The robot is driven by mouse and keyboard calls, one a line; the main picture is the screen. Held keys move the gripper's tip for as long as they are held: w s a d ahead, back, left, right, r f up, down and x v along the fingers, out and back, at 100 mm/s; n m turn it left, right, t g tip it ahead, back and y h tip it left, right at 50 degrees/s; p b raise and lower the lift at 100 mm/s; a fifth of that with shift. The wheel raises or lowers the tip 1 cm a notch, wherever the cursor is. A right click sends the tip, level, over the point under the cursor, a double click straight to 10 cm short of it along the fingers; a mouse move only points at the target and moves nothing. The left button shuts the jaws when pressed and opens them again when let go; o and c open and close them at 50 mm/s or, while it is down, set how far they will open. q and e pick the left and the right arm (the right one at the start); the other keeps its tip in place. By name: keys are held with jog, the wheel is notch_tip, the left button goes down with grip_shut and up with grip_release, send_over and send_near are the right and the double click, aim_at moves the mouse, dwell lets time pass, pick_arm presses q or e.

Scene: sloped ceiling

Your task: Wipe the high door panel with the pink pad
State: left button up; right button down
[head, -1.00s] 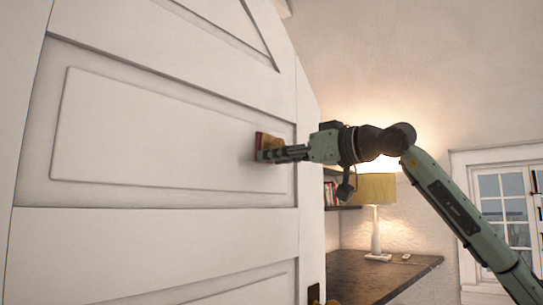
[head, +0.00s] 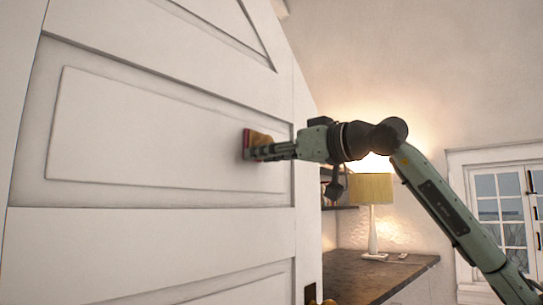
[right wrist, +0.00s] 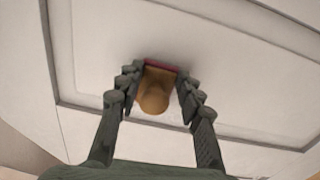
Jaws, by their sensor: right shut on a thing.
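The white door (head: 140,235) fills the left of the head view, with a raised rectangular panel (head: 140,130) high on it. My right gripper (head: 258,150) is at the right part of this panel. It is shut on the pink pad (head: 246,143), by a tan, rounded handle. In the right wrist view the handle (right wrist: 153,95) sits between the two fingers, and the pad's pink edge (right wrist: 160,66) lies against or very close to the panel face. Exact contact cannot be told. My left gripper is not in view.
A lit table lamp (head: 374,190) stands on a dark desk (head: 375,272) beyond the door's right edge. A door knob (head: 322,303) shows at the bottom. A window (head: 503,210) is at the far right.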

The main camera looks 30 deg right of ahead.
jog(key=shift+s+a, duration=0.95)
jog(key=shift+a, duration=2.05)
jog(key=shift+s+a, duration=1)
jog(key=shift+a, duration=1.95)
jog(key=shift+s+a, duration=0.95)
jog(key=shift+a, duration=2.05)
jog(key=v, duration=0.6)
jog(key=shift+s+d, duration=0.1)
jog(key=v, duration=0.2)
jog(key=shift+s+d, duration=0.1)
jog(key=shift+s, duration=0.25)
